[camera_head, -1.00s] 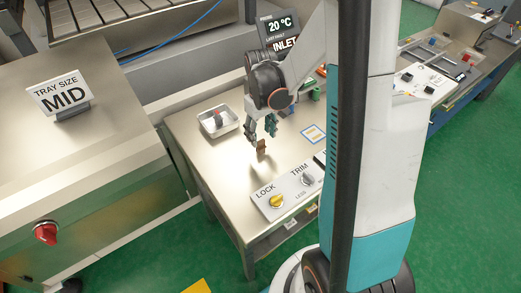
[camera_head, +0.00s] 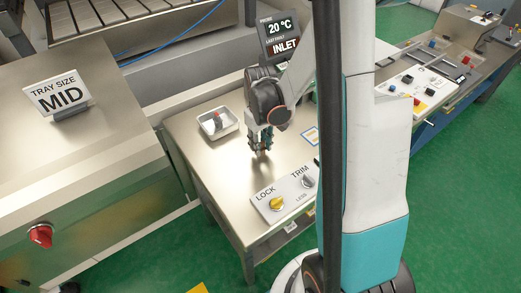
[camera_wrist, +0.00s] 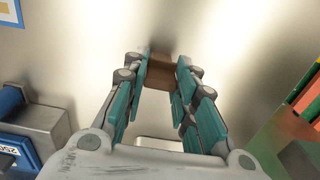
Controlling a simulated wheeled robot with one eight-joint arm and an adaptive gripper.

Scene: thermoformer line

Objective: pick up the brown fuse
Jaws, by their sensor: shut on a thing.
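The brown fuse (camera_wrist: 161,71) sits between the two teal-padded fingers of my gripper (camera_wrist: 163,80) in the wrist view. The fingers touch it from both sides and are shut on it. In the head view, my gripper (camera_head: 261,146) points down at the steel table (camera_head: 210,160). Only a small brown bit of the fuse shows at the fingertips there, mostly hidden by the fingers. I cannot tell whether the fuse is still touching the table.
A white tray (camera_head: 231,130) with a grey and red part stands left of my gripper. The control panel with LOCK and TRIM knobs (camera_head: 287,194) lies at the table's front. Bare table lies between tray and panel.

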